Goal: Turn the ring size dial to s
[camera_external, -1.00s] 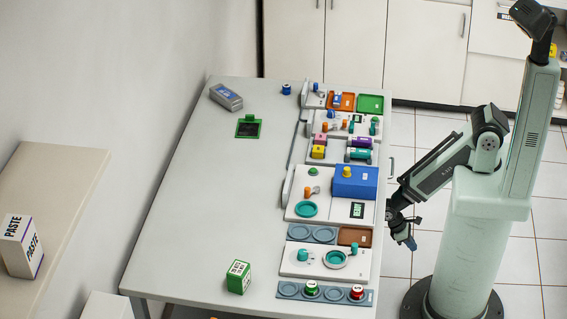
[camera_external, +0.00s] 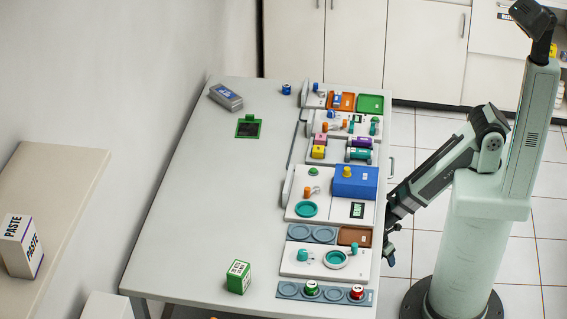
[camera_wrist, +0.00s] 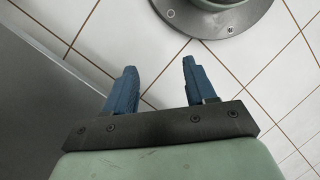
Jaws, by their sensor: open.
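My gripper (camera_external: 390,259) hangs beside the right edge of the table, below the level of its top and apart from the devices. In the wrist view my gripper (camera_wrist: 159,66) has its two blue fingers spread, with only floor between them. Two devices on the table carry round teal parts: one teal ring (camera_external: 307,209) on the middle panel, and one larger teal dial (camera_external: 336,258) with a small teal knob (camera_external: 303,255) on the nearer panel. No size letters are legible, so I cannot tell which is the ring size dial.
The table (camera_external: 210,190) is mostly clear on its left. A blue box (camera_external: 356,182), a brown tray (camera_external: 355,237) and several small devices line its right side. A green box (camera_external: 238,276) stands near the front. The table's grey side (camera_wrist: 45,110) shows in the wrist view.

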